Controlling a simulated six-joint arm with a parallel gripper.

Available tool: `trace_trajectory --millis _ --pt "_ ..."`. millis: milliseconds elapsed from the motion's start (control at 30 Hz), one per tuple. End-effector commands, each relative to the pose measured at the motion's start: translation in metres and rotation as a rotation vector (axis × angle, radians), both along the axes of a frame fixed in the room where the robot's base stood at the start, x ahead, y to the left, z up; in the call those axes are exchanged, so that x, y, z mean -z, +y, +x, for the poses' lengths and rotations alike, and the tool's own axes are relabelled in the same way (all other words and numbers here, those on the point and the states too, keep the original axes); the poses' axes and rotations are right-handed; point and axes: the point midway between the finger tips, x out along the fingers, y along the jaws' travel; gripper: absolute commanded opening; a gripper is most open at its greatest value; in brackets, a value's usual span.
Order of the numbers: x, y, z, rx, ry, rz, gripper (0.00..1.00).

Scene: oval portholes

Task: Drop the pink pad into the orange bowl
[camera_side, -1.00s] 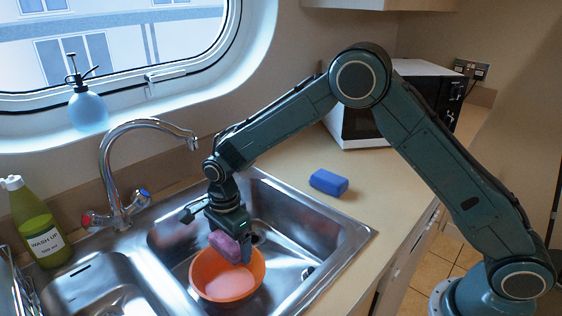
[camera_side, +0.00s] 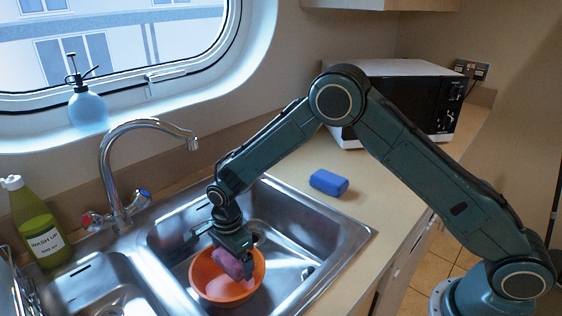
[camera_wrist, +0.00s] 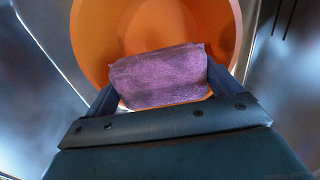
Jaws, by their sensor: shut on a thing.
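The pink pad (camera_side: 230,264) is between the fingers of my gripper (camera_side: 238,268), which is shut on it. In the side view the pad is low over the orange bowl (camera_side: 208,287), at about rim height or a little inside it. The bowl stands in the right sink basin. In the wrist view the pad (camera_wrist: 158,76) lies crosswise between the two fingers of my gripper (camera_wrist: 160,84), with the orange bowl (camera_wrist: 90,40) behind it. Whether the pad touches the bowl's inner wall cannot be told.
The metal sink (camera_side: 305,240) surrounds the bowl. The tap (camera_side: 140,125) rises behind to the left, near a green wash-up bottle (camera_side: 38,225). A blue pad (camera_side: 328,182) lies on the counter to the right. A spray bottle (camera_side: 88,108) stands on the window sill.

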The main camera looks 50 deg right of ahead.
Motion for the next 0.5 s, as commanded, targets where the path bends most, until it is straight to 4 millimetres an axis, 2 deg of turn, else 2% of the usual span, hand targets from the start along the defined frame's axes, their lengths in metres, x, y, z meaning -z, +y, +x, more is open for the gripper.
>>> trace_trajectory --millis 133,167,200,500 --pt "-0.0001 0.0 0.0001 0.0 0.0 0.0 0.69" --pt "-0.0001 0.0 0.0001 0.0 0.0 0.0 0.92" --pt "-0.0002 0.0 0.0001 0.0 0.0 0.0 1.0" --pt "-0.0013 0.0001 0.0002 0.0 -0.001 0.0 1.0"
